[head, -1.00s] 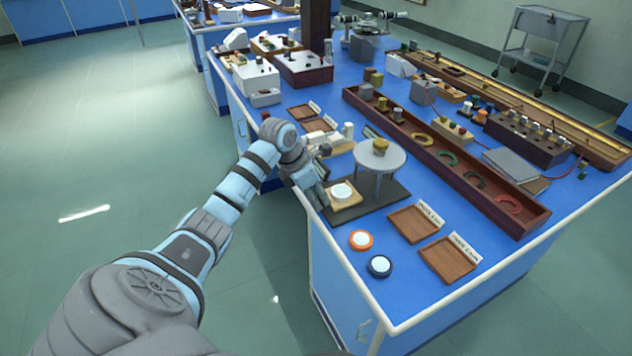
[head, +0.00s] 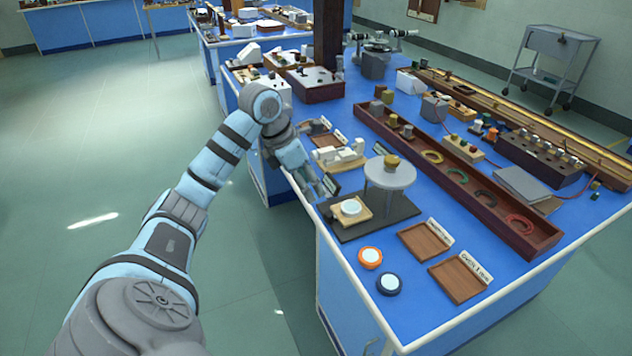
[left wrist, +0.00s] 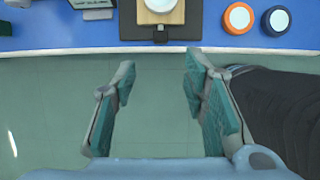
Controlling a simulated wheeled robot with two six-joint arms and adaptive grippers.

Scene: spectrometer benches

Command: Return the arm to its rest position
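My left arm reaches in from the left in the head view. My left gripper (head: 312,188) hangs near the left edge of the blue bench, beside the dark stand base. In the left wrist view the left gripper (left wrist: 155,85) has its two fingers wide apart with nothing between them, over the floor in front of the bench edge. My right gripper is not in view.
The blue bench (head: 335,262) holds a dark base (head: 400,212) with a round grey platform (head: 390,177) and a wooden block with a white disc (head: 350,209). Orange (head: 370,257) and blue (head: 389,283) ringed discs and wooden trays (head: 459,279) lie nearby. Floor at left is clear.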

